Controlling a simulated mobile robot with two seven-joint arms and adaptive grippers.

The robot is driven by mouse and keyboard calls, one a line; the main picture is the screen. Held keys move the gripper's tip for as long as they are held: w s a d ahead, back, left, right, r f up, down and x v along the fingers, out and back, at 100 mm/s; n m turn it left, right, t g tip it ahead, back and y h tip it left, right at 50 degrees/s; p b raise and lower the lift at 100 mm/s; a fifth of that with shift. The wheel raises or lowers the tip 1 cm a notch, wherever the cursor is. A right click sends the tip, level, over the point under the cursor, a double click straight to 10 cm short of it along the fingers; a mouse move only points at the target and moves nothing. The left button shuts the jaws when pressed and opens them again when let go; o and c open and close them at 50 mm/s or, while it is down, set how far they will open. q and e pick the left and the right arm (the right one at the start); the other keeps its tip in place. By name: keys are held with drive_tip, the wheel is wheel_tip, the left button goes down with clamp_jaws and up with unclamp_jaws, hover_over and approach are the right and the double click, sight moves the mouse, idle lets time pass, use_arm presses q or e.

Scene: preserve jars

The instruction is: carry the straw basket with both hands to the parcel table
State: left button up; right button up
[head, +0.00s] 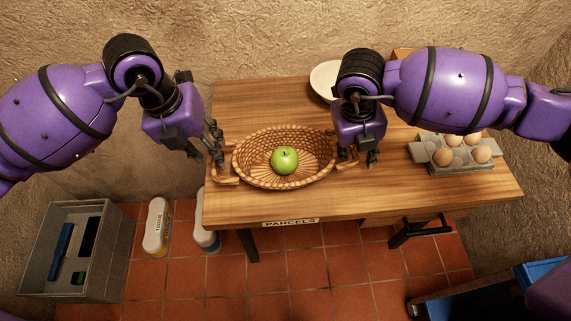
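The oval straw basket (262,176) rests on the wooden table (400,205) marked "PARCELS" on its front edge. A green apple (285,160) lies in the basket. My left gripper (209,157) is at the basket's left handle (225,180), with its fingers apart; whether it touches the handle is unclear. My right gripper (358,157) is at the right handle (347,166), fingers apart, partly covering that handle. Neither gripper appears closed around a handle.
An egg carton (462,168) with several eggs stands right of the basket. A white plate (324,80) lies behind my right gripper. A grey crate (105,250) and bottles (157,228) are on the tiled floor at left. The table's back left is clear.

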drive_tip(key=shift+r, duration=0.2)
use_arm(q)
drive_tip(key=v, duration=0.7)
use_arm(e)
drive_tip(key=v, duration=1.1)
drive_tip(key=shift+a+r, duration=0.15)
drive_tip(key=shift+r, duration=0.2)
use_arm(q)
drive_tip(key=shift+s, duration=0.1)
use_arm(e)
drive_tip(key=shift+s+f, duration=0.1)
